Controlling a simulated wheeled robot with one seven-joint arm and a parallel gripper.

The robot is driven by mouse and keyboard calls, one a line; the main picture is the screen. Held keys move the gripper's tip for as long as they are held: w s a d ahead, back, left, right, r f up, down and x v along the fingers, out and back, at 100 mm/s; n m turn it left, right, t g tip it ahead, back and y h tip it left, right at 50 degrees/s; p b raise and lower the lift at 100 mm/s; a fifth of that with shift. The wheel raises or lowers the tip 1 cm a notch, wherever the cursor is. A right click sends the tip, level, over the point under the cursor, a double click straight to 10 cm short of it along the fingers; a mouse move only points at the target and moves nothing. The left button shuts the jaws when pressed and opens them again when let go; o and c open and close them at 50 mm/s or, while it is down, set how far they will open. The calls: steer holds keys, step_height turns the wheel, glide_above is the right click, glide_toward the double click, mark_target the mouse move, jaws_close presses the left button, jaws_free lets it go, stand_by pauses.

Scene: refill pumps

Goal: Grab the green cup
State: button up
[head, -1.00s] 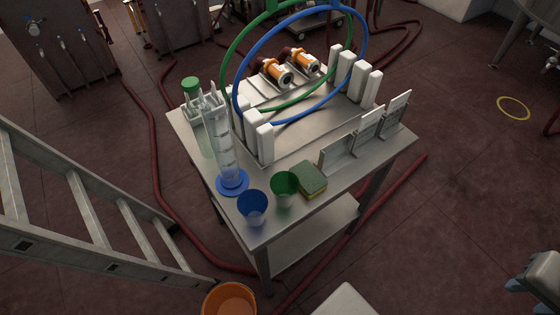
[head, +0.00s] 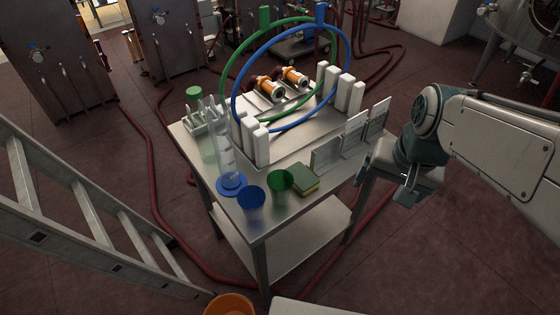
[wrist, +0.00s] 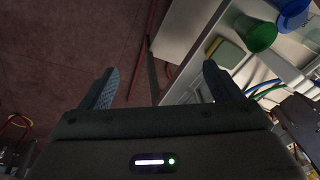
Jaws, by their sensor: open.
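The green cup (head: 280,184) stands upright near the front corner of the steel table (head: 290,212). The blue cup (head: 251,202) stands just left of it, and the sponge (head: 306,178) lies just right of it. In the wrist view the green cup (wrist: 256,34) is at the upper right, beside the blue cup (wrist: 292,12). My gripper (head: 402,193) is off the table's right side, apart from the cup. Its two fingers (wrist: 158,86) are spread with nothing between them. Its fingertips are small in the head view.
A measuring cylinder on a blue base (head: 231,184) stands left of the cups. White blocks (head: 255,146), upright plates (head: 326,154) and green and blue hoses fill the tabletop behind. A ladder (head: 75,215) is at left, and an orange bucket (head: 229,305) is on the floor in front.

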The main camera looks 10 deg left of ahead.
steer(key=w+a+f+m+g, duration=0.1)
steer(key=w+a+m+g, duration=0.15)
steer(key=w+a, duration=0.6)
steer(key=m, duration=0.4)
glide_above(280, 188)
steer(key=d, duration=0.1)
step_height(280, 188, down, 3)
steer(key=shift+g, duration=0.25)
steer(key=f, duration=0.2)
steer(key=s+f, duration=0.1)
steer(key=f, duration=0.2)
steer(key=a+f, duration=0.1)
steer(key=f, duration=0.2)
steer(key=shift+s+b, duration=0.3)
steer(key=shift+b, duration=0.05)
steer(key=shift+s+d+f, duration=0.1)
steer(key=shift+s+f, duration=0.05)
steer(key=shift+f, duration=1.4)
steer(key=shift+s+d+f, duration=0.1)
steer(key=shift+s+f, duration=0.05)
steer(key=shift+f, duration=1.4)
steer(key=c, duration=1)
